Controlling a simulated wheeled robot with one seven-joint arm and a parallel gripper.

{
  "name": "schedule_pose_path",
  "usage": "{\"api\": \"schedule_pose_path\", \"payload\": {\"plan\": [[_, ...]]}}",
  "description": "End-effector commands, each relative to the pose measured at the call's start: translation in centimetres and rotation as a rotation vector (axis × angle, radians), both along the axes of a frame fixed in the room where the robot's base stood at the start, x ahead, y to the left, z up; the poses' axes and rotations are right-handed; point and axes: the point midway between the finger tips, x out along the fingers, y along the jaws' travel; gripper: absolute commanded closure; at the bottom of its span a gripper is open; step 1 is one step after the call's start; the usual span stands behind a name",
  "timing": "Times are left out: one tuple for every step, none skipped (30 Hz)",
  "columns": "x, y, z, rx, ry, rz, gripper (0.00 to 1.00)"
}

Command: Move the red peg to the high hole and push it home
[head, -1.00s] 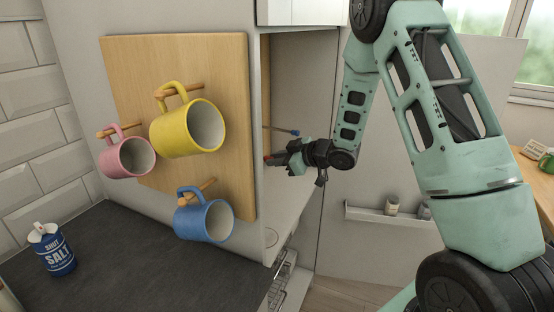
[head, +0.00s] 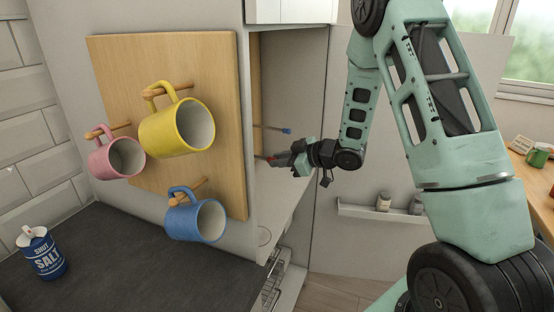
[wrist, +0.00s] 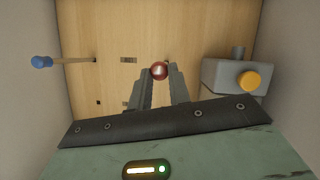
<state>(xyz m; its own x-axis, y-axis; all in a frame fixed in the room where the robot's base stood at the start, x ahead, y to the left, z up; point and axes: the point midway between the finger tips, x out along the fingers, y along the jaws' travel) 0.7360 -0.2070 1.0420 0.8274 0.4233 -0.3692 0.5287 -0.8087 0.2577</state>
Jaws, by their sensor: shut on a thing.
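The red peg shows in the wrist view as a round red head (wrist: 159,70) between my fingertips. In the head view a bit of red (head: 271,157) shows at the tip of my gripper (head: 279,159). My gripper is shut on it, inside the open cupboard, facing the wooden back panel (wrist: 200,35). The peg's far end is hidden behind its head in the wrist view, so I cannot tell whether it touches the panel. Dark openings show in the panel, including a slot (wrist: 128,60) and a small square hole (wrist: 98,102).
A blue-headed peg (head: 286,131) sticks out of the panel above my gripper, at left in the wrist view (wrist: 41,62). A grey box with a yellow knob (wrist: 249,81) is at right there. Yellow (head: 178,127), pink (head: 117,158) and blue (head: 196,219) mugs hang outside the cupboard.

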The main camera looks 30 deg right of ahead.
Motion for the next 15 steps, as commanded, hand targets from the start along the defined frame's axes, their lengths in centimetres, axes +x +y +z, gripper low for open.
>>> {"api": "schedule_pose_path", "payload": {"plan": [[-0.2, -0.2, 0.1, 0.000, -0.001, -0.002, 1.00], [-0.3, -0.2, 0.1, 0.000, -0.001, -0.002, 1.00], [-0.4, -0.3, 0.1, 0.000, -0.001, -0.002, 1.00], [-0.5, -0.4, 0.0, 0.000, -0.001, -0.002, 1.00], [-0.6, -0.5, 0.1, 0.000, -0.001, -0.002, 1.00], [-0.7, -0.5, 0.0, 0.000, -0.001, -0.002, 1.00], [-0.8, -0.6, 0.0, 0.000, 0.000, -0.001, 1.00], [-0.9, -0.6, 0.0, 0.000, 0.000, -0.001, 1.00], [-1.0, -0.7, 0.0, 0.000, 0.000, -0.001, 1.00], [-1.1, -0.8, 0.0, 0.001, -0.001, 0.000, 1.00], [-1.2, -0.8, 0.0, 0.001, -0.001, 0.000, 1.00], [-1.3, -0.9, 0.0, 0.001, -0.001, 0.000, 1.00], [-1.4, -1.0, 0.0, 0.001, -0.001, -0.001, 1.00], [-1.5, -1.0, 0.0, 0.001, -0.001, -0.001, 1.00], [-1.6, -1.1, 0.0, 0.001, -0.001, -0.001, 1.00]]}}
